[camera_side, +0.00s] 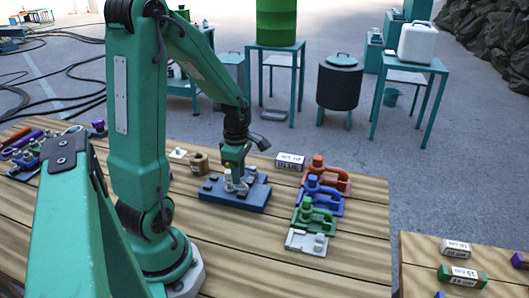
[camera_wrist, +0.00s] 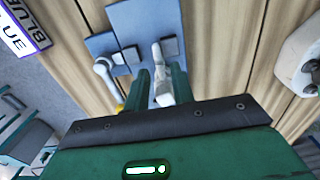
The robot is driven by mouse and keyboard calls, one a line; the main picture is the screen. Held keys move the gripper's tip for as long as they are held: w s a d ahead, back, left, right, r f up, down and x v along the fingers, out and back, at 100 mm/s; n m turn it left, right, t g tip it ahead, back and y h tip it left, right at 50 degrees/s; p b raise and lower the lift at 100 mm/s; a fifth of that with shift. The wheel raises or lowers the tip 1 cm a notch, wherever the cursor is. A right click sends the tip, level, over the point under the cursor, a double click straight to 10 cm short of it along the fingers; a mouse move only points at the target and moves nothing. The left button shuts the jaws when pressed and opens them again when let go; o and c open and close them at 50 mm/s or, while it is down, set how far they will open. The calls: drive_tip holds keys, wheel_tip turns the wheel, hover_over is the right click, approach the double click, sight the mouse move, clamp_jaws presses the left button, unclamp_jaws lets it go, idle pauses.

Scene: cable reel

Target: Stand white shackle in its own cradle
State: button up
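The white shackle (camera_wrist: 162,88) sits between the two fingers of my gripper (camera_wrist: 161,82) in the wrist view, over the blue plate. In the side view my gripper (camera_side: 237,182) points down at the blue plate (camera_side: 222,199), low over it. The fingers are close to the shackle on both sides, but I cannot tell whether they press on it. The fingers hide much of the shackle in the side view. The white cradle (camera_side: 307,243) is at the near end of the cradle row, right of the plate, with no upright shackle in it.
Green (camera_side: 315,217), blue (camera_side: 322,190) and red (camera_side: 325,170) cradles, each with a shackle, stand behind the white one. A label block (camera_side: 289,161) and a brown spool (camera_side: 199,163) lie behind the plate. A light rounded piece (camera_wrist: 103,70) lies left of my fingers.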

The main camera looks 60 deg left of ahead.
drive_tip(key=shift+f, duration=0.95)
clamp_jaws()
drive_tip(key=shift+r, duration=0.1)
drive_tip(key=shift+r, duration=2.4)
